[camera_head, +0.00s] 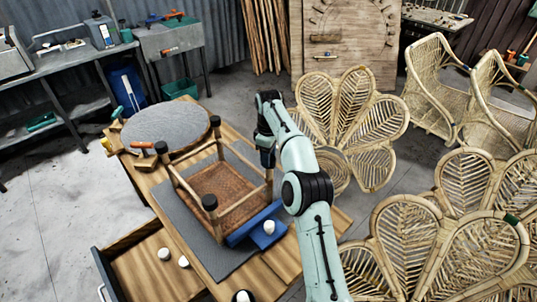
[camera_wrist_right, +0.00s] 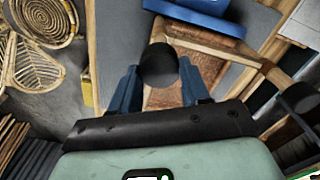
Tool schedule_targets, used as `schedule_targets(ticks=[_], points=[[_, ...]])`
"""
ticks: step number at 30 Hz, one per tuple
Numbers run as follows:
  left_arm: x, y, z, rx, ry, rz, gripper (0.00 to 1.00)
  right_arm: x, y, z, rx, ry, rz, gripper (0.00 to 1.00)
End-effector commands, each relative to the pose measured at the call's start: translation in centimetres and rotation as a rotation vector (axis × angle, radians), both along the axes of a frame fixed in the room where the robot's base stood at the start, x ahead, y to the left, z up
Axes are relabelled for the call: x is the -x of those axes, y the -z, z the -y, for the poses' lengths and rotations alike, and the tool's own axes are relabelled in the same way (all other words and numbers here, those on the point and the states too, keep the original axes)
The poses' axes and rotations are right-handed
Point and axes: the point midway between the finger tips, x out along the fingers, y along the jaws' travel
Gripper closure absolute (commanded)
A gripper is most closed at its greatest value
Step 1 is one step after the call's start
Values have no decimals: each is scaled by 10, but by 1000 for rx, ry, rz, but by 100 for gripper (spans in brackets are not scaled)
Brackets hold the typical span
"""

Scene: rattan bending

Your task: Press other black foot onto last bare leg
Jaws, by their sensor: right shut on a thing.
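An upside-down stool with a woven brown seat (camera_head: 222,190) lies on the workbench, its legs pointing up. Black feet cap three legs: the back left one (camera_head: 161,147), the back one (camera_head: 215,121) and the front one (camera_head: 210,202). My right gripper (camera_head: 267,160) is at the top of the right-hand leg (camera_head: 269,184). In the right wrist view its blue fingers are shut on a black foot (camera_wrist_right: 158,66), above the woven seat (camera_wrist_right: 182,78). The foot hides the leg's tip, so I cannot tell how far it is seated. My left gripper is out of view.
A blue tray (camera_head: 240,236) with a white cap (camera_head: 269,227) lies beside the stool on a grey mat (camera_head: 228,262). More white caps (camera_head: 165,254) lie at the front left. A round grey disc (camera_head: 165,127) is behind. Rattan chairs (camera_head: 435,240) crowd the right.

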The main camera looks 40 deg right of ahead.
Motion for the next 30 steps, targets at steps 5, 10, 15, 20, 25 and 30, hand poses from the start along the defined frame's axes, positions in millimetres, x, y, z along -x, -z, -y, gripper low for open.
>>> schedule_targets(ticks=[5, 10, 15, 20, 25, 30], points=[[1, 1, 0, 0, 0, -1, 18, 0, 3, 0, 0, 1, 0, 83], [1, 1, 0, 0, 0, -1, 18, 0, 5, 0, 0, 1, 0, 83], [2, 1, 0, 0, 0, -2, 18, 0, 8, 0, 0, 1, 0, 83], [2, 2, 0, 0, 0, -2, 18, 0, 11, 0, 0, 1, 0, 83], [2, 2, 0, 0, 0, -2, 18, 0, 12, 0, 0, 0, -1, 83], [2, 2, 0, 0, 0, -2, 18, 0, 13, 0, -1, 0, -4, 83]])
